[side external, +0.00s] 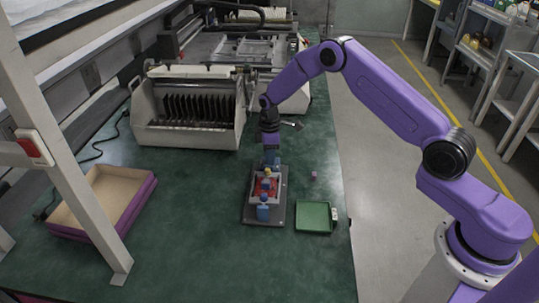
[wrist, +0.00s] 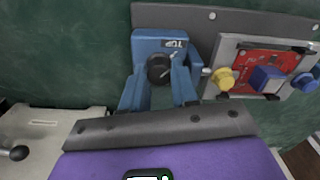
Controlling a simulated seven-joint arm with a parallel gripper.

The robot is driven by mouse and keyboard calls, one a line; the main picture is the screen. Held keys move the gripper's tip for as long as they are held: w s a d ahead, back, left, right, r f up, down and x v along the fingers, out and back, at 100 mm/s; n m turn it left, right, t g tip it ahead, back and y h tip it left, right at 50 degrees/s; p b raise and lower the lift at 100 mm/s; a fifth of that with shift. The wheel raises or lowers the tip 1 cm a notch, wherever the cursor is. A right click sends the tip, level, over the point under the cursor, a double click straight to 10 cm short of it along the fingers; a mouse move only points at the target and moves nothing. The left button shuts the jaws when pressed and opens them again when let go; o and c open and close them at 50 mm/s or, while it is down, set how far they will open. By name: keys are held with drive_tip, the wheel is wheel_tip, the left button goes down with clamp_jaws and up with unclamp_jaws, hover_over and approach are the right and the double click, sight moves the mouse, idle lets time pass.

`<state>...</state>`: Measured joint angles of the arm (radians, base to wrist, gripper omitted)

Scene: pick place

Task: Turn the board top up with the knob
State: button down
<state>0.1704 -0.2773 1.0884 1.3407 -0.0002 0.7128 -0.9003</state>
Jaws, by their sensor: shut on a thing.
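The board (wrist: 258,70) is red and sits in a grey frame (wrist: 217,55) on a dark grey plate (side external: 250,213). The black knob (wrist: 158,69) has a white line and stands at a blue block labelled TOP (wrist: 147,44); the label reads upside down in the wrist view. My gripper (wrist: 158,78) is shut on the knob, with a blue finger at each side. In the side view my gripper (side external: 270,162) is at the fixture's far end, where the knob is hidden.
A green tray (side external: 313,229) lies right of the plate, with a small purple cube (side external: 313,175) behind it. A cardboard-coloured box with purple sides (side external: 128,208) is at left. A white slotted machine (side external: 187,132) stands behind. The green tabletop in front is clear.

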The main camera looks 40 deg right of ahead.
idle(0.3)
drive_tip(key=c, duration=0.9)
unclamp_jaws()
drive_tip(key=shift+o, duration=0.2)
drive_tip(key=shift+a, duration=0.1)
drive_tip(key=shift+r, duration=0.15)
drive_tip(key=shift+w+r, duration=0.1)
drive_tip(key=shift+r, duration=3.85)
